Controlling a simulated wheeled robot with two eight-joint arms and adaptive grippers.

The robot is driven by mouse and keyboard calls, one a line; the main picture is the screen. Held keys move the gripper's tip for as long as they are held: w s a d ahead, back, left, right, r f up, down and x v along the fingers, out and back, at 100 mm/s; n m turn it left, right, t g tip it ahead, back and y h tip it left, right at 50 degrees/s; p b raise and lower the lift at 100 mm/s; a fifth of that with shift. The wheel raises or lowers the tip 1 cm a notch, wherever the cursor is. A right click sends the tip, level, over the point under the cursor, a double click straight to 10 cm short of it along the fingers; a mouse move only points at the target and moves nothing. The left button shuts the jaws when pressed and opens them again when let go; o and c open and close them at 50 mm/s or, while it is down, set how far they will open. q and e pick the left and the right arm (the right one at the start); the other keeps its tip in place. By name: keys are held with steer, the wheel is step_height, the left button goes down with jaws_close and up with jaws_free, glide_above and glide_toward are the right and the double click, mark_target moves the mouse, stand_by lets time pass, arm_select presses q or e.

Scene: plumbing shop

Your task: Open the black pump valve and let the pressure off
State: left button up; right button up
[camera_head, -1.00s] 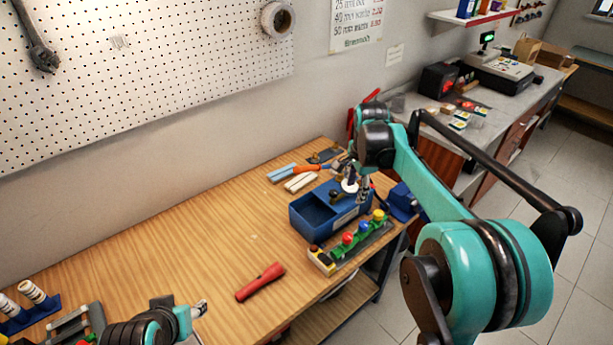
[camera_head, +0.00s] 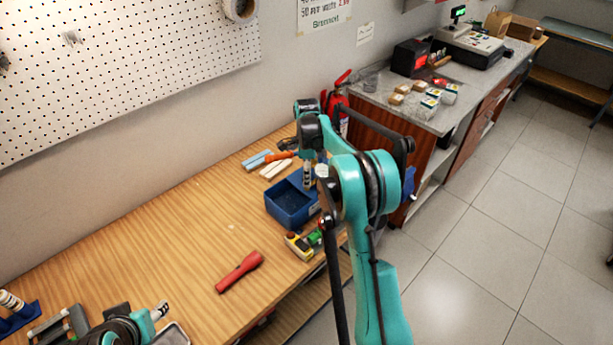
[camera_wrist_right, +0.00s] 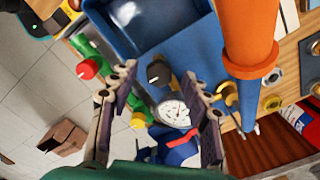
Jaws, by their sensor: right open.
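The blue pump with its open tank (camera_head: 290,203) stands on the wooden bench in the head view. It fills the top of the right wrist view (camera_wrist_right: 190,55). My right gripper (camera_wrist_right: 162,90) is open, fingers apart to either side of the knob and gauge. I cannot tell whether it touches the knob. In the head view, my right gripper (camera_head: 309,178) points down over the pump. My left gripper (camera_head: 162,311) is low at the left; its opening is unclear.
A thick orange bar (camera_wrist_right: 250,40) stands close at the right of the wrist view. A red torch (camera_head: 239,272) lies on the bench (camera_head: 200,225). The bench's middle is mostly clear.

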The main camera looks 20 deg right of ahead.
steer(key=shift+f, duration=0.3)
jaws_close()
